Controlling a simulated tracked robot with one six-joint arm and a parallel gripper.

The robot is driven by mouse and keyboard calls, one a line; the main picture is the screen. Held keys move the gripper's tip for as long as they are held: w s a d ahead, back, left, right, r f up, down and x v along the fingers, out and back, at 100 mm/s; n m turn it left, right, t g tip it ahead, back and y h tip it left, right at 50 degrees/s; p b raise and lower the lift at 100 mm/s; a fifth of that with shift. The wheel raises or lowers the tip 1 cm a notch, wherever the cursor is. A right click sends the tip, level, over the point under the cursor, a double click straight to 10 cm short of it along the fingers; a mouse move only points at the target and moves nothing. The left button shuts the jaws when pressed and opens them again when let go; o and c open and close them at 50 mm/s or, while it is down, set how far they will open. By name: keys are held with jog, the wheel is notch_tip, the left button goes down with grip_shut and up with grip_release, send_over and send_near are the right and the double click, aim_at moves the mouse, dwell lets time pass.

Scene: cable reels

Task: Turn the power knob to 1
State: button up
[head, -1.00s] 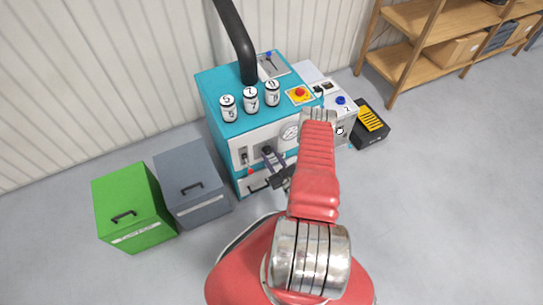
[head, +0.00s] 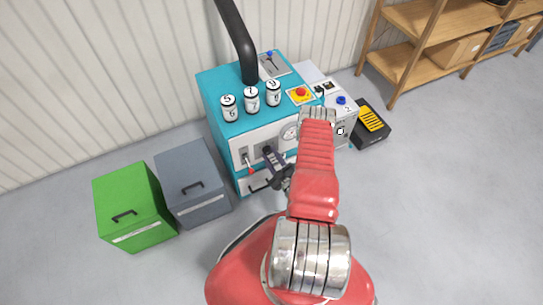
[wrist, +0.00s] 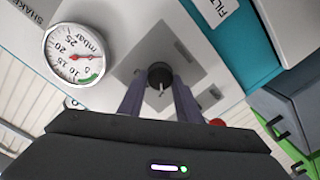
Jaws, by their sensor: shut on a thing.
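The black power knob (wrist: 159,74) sits on a grey square plate on the machine's front face in the wrist view. A light pointer mark on it points toward the bottom of that picture. The two dark purple fingers of my gripper (wrist: 159,92) reach up to the knob, one on each side, and are shut on it. Numbers around the knob cannot be read. In the head view my gripper (head: 271,156) is at the front of the teal and white machine (head: 228,135), and hides the knob.
A round mbar gauge (wrist: 75,55) is beside the knob plate. A red-tipped lever (head: 249,165) stands left of my gripper. A red emergency button (head: 300,92) is on top. Grey (head: 193,185) and green (head: 133,208) bins stand left.

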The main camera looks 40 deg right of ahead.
jog(key=o, duration=1)
jog(key=shift+o, duration=0.2)
jog(key=v, duration=1.3)
jog(key=shift+s+a, duration=0.15)
jog(key=shift+s, duration=0.25)
jog(key=shift+f, duration=0.1)
